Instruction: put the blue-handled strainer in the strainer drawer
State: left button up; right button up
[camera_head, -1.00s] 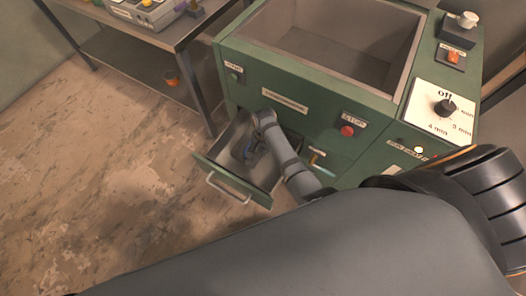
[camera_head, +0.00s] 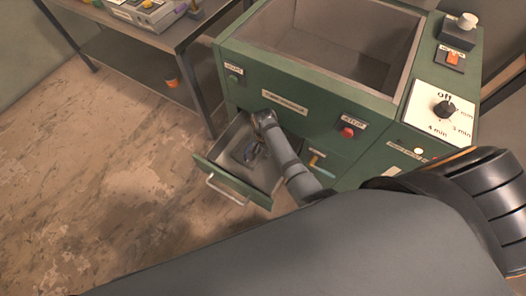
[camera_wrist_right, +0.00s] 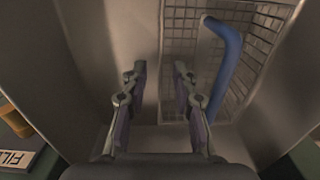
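The strainer drawer (camera_head: 205,165) is pulled out at the lower front of the green machine. My right gripper (camera_head: 250,152) reaches down into the drawer and partly hides the strainer in the head view. In the right wrist view the right gripper (camera_wrist_right: 158,75) has its fingers apart with nothing between them. The blue handle is just to the right of the right finger. My left gripper is not in view.
The green machine (camera_head: 290,125) has an open, empty-looking basin (camera_head: 330,45) on top, with a red button (camera_head: 347,132) and a dial (camera_head: 444,109). A metal table (camera_head: 130,30) holding equipment stands at the upper left. The floor left of the drawer is clear.

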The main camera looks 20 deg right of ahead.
notch_tip(320, 180, up, 11)
jog(key=p, duration=0.2)
jog(key=shift+r+p, duration=0.15)
jog(key=shift+p, duration=0.15)
jog(key=shift+s, duration=0.1)
